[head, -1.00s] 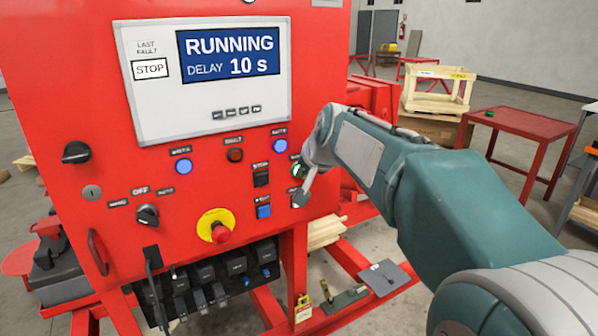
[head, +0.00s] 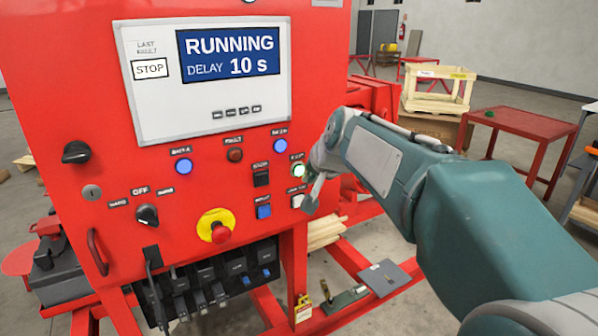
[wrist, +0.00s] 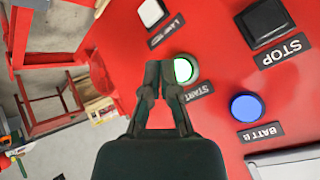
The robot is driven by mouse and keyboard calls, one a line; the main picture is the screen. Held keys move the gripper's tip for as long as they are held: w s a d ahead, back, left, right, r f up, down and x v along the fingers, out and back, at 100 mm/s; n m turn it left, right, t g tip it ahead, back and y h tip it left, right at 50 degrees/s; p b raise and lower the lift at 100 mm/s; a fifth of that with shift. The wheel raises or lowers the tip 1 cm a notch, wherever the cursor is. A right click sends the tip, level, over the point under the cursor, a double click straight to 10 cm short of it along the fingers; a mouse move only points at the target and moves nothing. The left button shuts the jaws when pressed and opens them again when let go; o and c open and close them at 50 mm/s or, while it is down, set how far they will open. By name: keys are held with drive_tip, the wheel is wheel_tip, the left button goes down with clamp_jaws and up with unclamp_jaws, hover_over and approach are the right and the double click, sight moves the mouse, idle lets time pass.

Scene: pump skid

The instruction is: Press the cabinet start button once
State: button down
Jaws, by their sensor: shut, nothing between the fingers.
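The cabinet (head: 230,185) is red, and its screen (head: 229,54) reads RUNNING, DELAY 10 s. The start button (head: 298,171) glows green-white on the right side of the panel. In the wrist view the start button (wrist: 184,70) is lit green beside its START label (wrist: 198,93). My gripper (wrist: 160,68) is shut and empty, its tips overlapping the button's left edge in that view; I cannot tell whether they touch it. In the head view my gripper (head: 312,192) is just right of the button.
A black STOP button (wrist: 265,22) and a blue BATT B button (wrist: 246,107) are close by. A white lamp test button (wrist: 151,12) is near too. A red emergency stop (head: 220,232) with yellow collar is lower left. A red table (head: 520,122) stands behind.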

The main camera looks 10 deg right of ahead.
drive_tip(key=s, duration=0.2)
drive_tip(key=s+d, duration=0.1)
drive_tip(key=s, duration=0.1)
drive_tip(key=shift+d, duration=0.1)
idle(0.6)
drive_tip(key=s+f+n+g+h, duration=0.1)
drive_tip(key=s+f, duration=0.5)
drive_tip(key=s, duration=0.6)
drive_tip(key=s+f+n+g, duration=0.2)
drive_tip(key=s+f+n, duration=0.2)
drive_tip(key=s, duration=0.9)
wheel_tip(320, 180, down, 2)
drive_tip(key=shift+s+a+f+h, duration=0.2)
drive_tip(key=shift+s+a+h, duration=0.05)
drive_tip(key=shift+a+h, duration=0.2)
